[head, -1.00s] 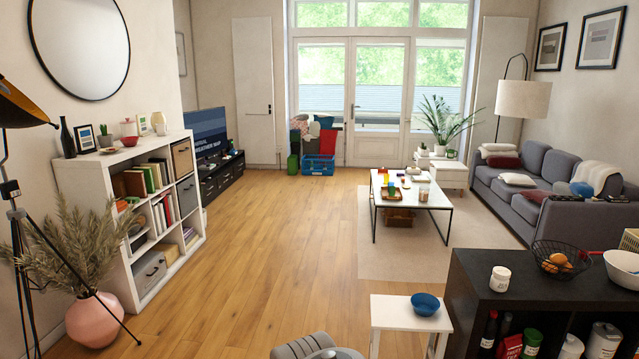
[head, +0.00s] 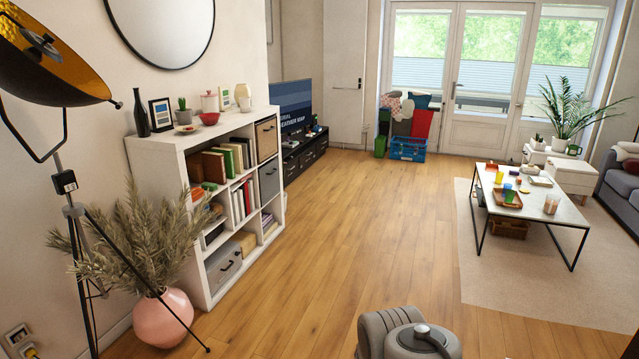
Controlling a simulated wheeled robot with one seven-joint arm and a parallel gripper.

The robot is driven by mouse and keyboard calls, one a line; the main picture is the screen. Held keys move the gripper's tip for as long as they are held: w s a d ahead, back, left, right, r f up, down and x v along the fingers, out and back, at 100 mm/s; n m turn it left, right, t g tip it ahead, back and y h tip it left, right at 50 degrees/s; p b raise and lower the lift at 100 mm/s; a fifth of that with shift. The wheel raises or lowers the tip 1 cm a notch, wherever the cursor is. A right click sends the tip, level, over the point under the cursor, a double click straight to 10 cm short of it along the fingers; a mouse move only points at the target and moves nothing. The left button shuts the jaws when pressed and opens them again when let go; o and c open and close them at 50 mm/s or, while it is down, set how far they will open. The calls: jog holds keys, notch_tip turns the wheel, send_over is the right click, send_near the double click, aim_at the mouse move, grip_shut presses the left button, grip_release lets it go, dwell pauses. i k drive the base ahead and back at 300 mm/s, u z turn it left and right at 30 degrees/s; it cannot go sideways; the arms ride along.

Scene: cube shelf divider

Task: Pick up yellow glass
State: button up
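A small yellow thing (head: 499,178), which looks like the yellow glass, stands on the white-topped coffee table (head: 562,213) at the right of the head view. It is too small to make out its exact shape. A wooden tray (head: 516,204) with a blue and a green item on it lies just in front of it on the table. A grey part of my own arm shows at the bottom of the view, far from the table. My gripper is not in view.
Open wooden floor (head: 350,220) runs through the middle to the beige rug (head: 505,275) under the table. A white cube shelf (head: 198,205), a pink vase (head: 164,318) and a black tripod lamp (head: 72,190) stand on the left. A blue crate (head: 407,149) is at the back.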

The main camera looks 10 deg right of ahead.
aim_at(499, 177)
jog(key=z, duration=0.15)
jog(key=i, duration=2.75)
jog(key=z, duration=0.35)
jog(key=i, duration=2.6)
jog(key=z, duration=0.7)
jog(key=i, duration=2.5)
jog(key=z, duration=0.95)
jog(key=i, duration=2.55)
jog(key=z, duration=0.75)
jog(key=i, duration=0.5)
